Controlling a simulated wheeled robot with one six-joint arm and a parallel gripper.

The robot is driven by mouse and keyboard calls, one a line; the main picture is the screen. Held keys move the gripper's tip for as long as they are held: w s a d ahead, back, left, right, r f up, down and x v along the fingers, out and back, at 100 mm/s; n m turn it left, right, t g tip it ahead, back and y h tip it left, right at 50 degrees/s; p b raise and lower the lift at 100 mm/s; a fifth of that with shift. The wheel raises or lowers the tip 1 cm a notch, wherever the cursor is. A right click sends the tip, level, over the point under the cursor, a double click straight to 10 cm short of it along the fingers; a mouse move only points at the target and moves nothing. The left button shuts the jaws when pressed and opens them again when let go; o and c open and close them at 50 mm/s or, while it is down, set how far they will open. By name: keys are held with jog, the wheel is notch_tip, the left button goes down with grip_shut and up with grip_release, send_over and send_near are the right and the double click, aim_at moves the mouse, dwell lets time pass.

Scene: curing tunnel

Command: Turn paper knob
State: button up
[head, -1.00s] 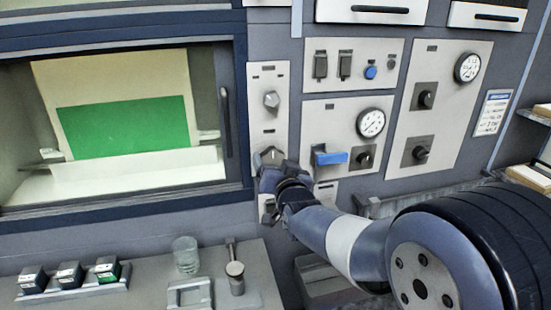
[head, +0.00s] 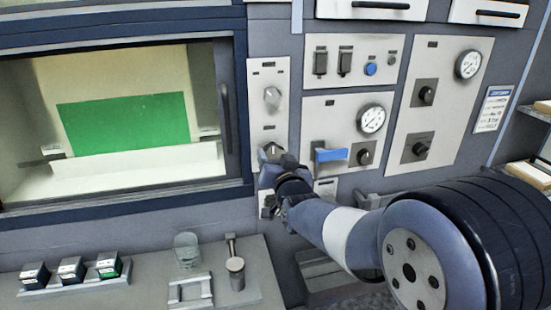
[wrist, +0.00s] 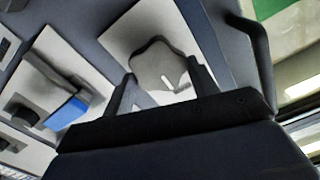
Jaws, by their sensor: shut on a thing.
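A narrow light panel (head: 284,75) right of the chamber window carries a grey upper knob (head: 272,97) and a lower grey knob (head: 270,150), which my gripper (head: 270,163) reaches from below. In the wrist view this lower knob (wrist: 155,65) is a lobed grey knob with a short white mark. My gripper (wrist: 165,85) is shut on it, with one dark finger on each side. In the head view my gripper partly hides the knob. The panel labels are too small to read.
A blue handle (head: 331,155) sticks out on the panel to the right, close to my arm, below a gauge (head: 371,119). The window's black handle (head: 227,125) is to the left. A glass (head: 187,250) and small labelled blocks (head: 71,270) stand on the lower shelf.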

jog(key=shift+f+m+b, duration=0.15)
jog(key=shift+m+b, duration=0.15)
jog(key=shift+b, duration=0.4)
jog(key=m+b, duration=0.1)
jog(key=b, duration=0.2)
jog(key=shift+f+m+b, duration=0.25)
jog(key=shift+m+b, duration=0.05)
jog(key=shift+m, duration=0.1)
jog(key=m+b, duration=0.4)
jog(key=b, duration=0.2)
jog(key=shift+d+m+b, duration=0.1)
jog(key=shift+m+b, duration=0.2)
jog(key=shift+b, duration=0.1)
jog(key=m+b, duration=0.3)
jog(key=shift+r+m+b, duration=0.15)
jog(key=shift+m+b, duration=0.8)
jog(key=shift+m, duration=0.95)
jog(key=o, duration=1)
jog(key=shift+d, duration=0.1)
